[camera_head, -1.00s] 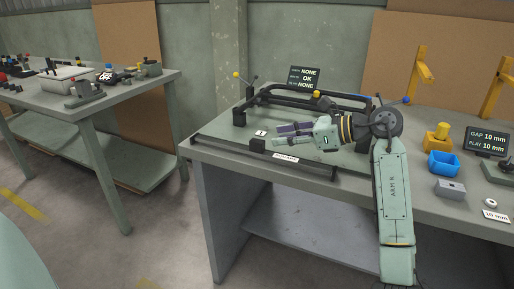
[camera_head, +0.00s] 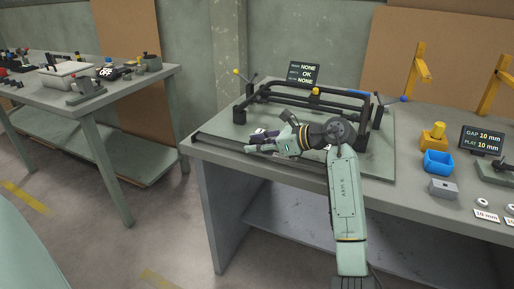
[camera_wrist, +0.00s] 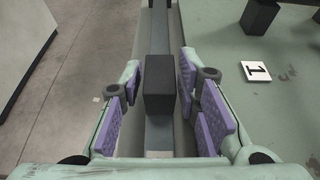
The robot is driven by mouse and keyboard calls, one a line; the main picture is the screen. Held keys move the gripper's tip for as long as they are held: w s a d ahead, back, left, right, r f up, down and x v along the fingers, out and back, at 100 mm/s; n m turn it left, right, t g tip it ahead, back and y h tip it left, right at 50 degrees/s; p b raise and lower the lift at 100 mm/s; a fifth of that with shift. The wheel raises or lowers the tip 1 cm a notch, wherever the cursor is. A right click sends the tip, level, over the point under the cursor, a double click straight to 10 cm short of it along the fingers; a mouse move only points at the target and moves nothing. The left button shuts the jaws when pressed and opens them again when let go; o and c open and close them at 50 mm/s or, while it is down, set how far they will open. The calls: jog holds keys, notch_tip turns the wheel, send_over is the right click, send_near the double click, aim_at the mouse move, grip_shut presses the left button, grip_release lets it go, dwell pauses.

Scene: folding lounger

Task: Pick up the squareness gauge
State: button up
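A long dark bar (camera_head: 220,142) lies along the front edge of the right bench. In the wrist view the bar (camera_wrist: 159,30) runs up the picture and carries an upright dark block (camera_wrist: 160,88). This looks like the squareness gauge, though no readable label confirms it. My gripper (camera_head: 254,142) is low over the bar and hides part of it. In the wrist view its purple-padded fingers (camera_wrist: 161,65) are apart, one on each side of the block, with gaps to it. I cannot see the block clearly in the head view.
A black frame fixture (camera_head: 310,97) stands behind my gripper, near a display (camera_head: 303,74). A white tag marked 1 (camera_wrist: 256,71) lies right of the bar. The floor (camera_wrist: 70,90) is beyond the bench edge.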

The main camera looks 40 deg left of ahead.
grip_shut()
dwell(0.3)
dwell(0.4)
